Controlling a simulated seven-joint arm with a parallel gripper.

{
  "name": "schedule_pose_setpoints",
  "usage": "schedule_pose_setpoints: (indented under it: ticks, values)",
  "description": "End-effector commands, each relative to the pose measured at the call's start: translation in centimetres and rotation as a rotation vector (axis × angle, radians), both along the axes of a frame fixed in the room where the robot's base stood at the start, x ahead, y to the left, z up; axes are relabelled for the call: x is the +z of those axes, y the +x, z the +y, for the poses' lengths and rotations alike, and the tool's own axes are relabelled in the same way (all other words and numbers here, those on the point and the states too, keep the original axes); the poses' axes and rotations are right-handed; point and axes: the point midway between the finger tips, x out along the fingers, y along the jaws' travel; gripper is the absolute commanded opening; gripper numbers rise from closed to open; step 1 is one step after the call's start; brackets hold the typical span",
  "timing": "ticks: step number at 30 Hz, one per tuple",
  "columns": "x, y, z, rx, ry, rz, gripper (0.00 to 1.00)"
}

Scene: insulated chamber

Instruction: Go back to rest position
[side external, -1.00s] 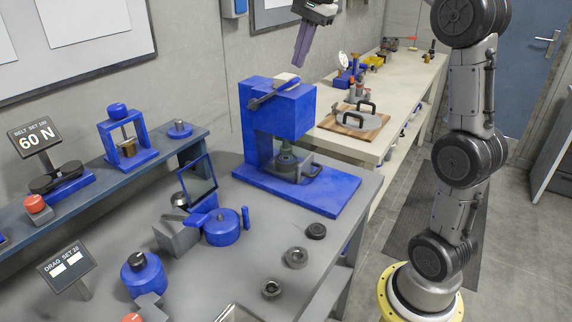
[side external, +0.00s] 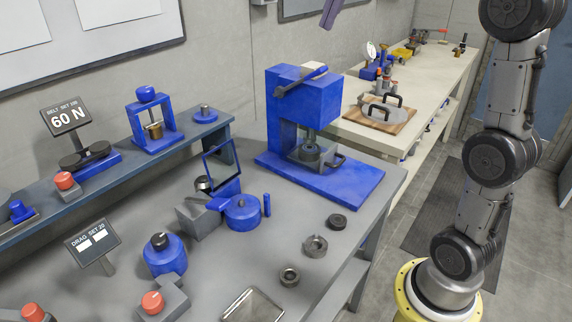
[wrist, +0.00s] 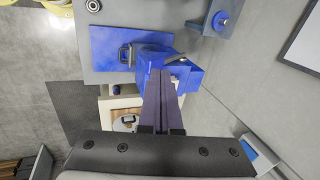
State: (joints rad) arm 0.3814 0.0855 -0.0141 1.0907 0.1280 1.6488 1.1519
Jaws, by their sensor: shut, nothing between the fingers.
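My gripper (wrist: 161,88) shows in the wrist view with its two long dark fingers pressed together and nothing between them. It hangs high in the air, above and behind the blue press. In the side view only the tip of my gripper (side external: 330,14) shows at the top edge; the rest is out of frame. The blue press (side external: 294,105) stands on the grey bench, with a lever on top and a dark round part under its ram. In the wrist view the press (wrist: 190,75) lies beyond the fingers.
The grey bench (side external: 215,262) holds a blue pot (side external: 243,213), a blue canister (side external: 165,257), several metal rings and a metal tray (side external: 252,307). A blue shelf (side external: 110,178) runs along the wall. A beige bench (side external: 365,145) with a wooden board stands behind. The air around my gripper looks clear.

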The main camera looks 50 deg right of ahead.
Motion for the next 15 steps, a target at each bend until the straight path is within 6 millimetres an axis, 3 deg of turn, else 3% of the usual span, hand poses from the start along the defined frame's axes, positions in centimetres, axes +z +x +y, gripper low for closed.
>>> schedule_pose_setpoints:
  ticks: [3, 7, 11, 15]
  values:
    - [0.4, -3.5, 3.8, 0.073, -0.014, -0.013, 0.00]
    - [-1.1, -7.3, 7.0, 0.208, -0.058, -0.031, 0.00]
    - [-3.7, -10.9, 9.3, 0.378, -0.124, -0.051, 0.00]
    - [-7.6, -14.3, 10.9, 0.577, -0.207, -0.072, 0.00]
